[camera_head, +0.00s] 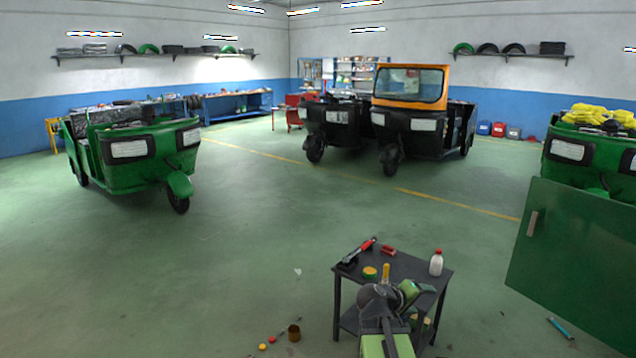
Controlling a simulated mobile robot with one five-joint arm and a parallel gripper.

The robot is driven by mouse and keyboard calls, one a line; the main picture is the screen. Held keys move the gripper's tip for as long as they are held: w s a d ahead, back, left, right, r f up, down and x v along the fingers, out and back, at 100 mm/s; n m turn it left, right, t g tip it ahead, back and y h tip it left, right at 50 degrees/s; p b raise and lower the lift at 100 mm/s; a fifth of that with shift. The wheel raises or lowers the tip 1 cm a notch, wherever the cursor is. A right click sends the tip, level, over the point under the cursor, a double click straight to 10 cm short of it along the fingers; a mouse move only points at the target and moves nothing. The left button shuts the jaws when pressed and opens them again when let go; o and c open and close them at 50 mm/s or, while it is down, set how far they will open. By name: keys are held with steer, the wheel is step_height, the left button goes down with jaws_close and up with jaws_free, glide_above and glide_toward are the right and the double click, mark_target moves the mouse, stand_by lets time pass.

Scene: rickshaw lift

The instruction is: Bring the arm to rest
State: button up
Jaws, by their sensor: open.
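My arm (379,308) rises at the bottom centre, in front of a small dark table. It is folded, with its dark and green links close together. My gripper (427,288) is at the right end of the arm, by the table's right side, and is open. It is small here and no object shows between its jaws. The arm hides part of the tabletop and the lower shelf.
The dark table (412,264) bears a red-and-black tool (357,254), yellow tape (369,272) and a white bottle (436,264). A brown can (294,333) stands on the floor, left. A green panel (570,255) is at right. Rickshaws stand farther back; the middle floor is clear.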

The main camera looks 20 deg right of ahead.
steer(key=w+a+f+y, duration=0.2)
steer(key=a+f, duration=0.1)
steer(key=a, duration=0.5)
steer(key=w+a+f+y, duration=0.2)
steer(key=a, duration=0.5)
steer(key=s+a+f+g+y, duration=0.1)
steer(key=s+a+f+y, duration=0.1)
steer(key=a, duration=0.5)
steer(key=s+a+f+g+y, duration=0.1)
steer(key=s+a+f+y, duration=0.1)
steer(key=a, duration=0.6)
steer(key=s+a+f+g+y, duration=0.1)
steer(key=s+a+f+y, duration=0.2)
steer(key=a, duration=0.4)
steer(key=shift+s+a+g+y, duration=0.15)
steer(key=shift+s+g+y, duration=0.15)
steer(key=shift+s, duration=0.35)
steer(key=shift+f, duration=0.1)
